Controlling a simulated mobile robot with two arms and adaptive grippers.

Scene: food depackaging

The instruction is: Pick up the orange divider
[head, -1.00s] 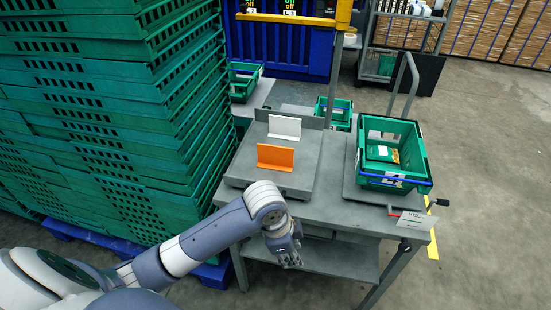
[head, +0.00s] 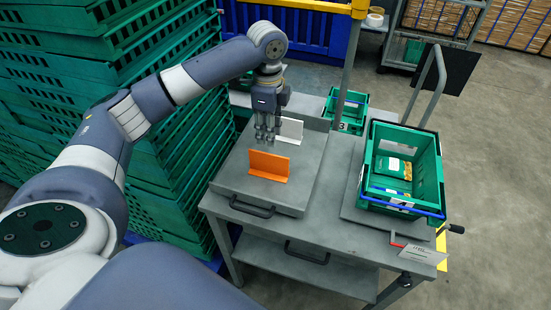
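The orange divider (head: 268,166) stands upright on the grey tray-like board (head: 233,185) on the left part of the metal table. A white divider (head: 292,129) stands behind it, partly hidden by my gripper. My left gripper (head: 265,138) points down just above and behind the orange divider's top edge, near the white divider. Its fingers look close together, but whether they are open or shut is too small to tell. Nothing is visibly held. My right gripper does not show.
Tall stacks of green crates (head: 60,100) rise at the left. A smaller green crate (head: 352,106) sits behind the table. A metal handle post (head: 413,95) stands behind the right crate.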

